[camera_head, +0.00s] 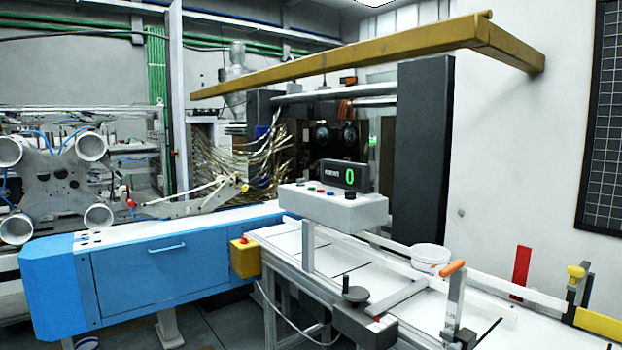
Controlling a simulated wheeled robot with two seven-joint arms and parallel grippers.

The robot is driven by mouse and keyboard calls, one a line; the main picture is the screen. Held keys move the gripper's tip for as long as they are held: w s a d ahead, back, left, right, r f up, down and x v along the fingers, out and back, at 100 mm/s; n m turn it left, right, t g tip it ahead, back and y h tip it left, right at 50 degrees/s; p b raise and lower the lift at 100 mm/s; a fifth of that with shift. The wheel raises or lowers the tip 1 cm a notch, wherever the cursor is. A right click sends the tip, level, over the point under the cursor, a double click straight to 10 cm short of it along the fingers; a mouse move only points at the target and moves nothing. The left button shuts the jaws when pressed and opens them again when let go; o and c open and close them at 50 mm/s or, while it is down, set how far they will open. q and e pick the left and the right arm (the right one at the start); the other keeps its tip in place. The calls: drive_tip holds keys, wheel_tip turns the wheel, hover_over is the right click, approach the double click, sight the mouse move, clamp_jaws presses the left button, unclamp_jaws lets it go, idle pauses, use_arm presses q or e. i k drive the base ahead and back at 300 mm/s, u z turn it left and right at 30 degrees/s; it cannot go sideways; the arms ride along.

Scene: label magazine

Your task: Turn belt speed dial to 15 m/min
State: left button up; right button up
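A light grey control box (333,208) stands over the conveyor near the middle of the view. A black dial (350,195) sits at the right end of its top. Its pointer is too small to read. A dark display (345,176) behind the box shows a green 0; the small label beside the number is not legible. Several small coloured buttons (320,190) lie along the top of the box, left of the dial. Neither of my grippers is in view.
The white conveyor (330,262) runs below the box, with a white tub (430,257) on it. A black handwheel (354,291) and an orange-handled lever (453,268) rise at its front. A yellow box with a red button (244,257) adjoins the blue cabinet (160,270).

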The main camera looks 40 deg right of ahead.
sight(351, 194)
drive_tip(key=i, duration=1.85)
drive_tip(key=z, duration=2.15)
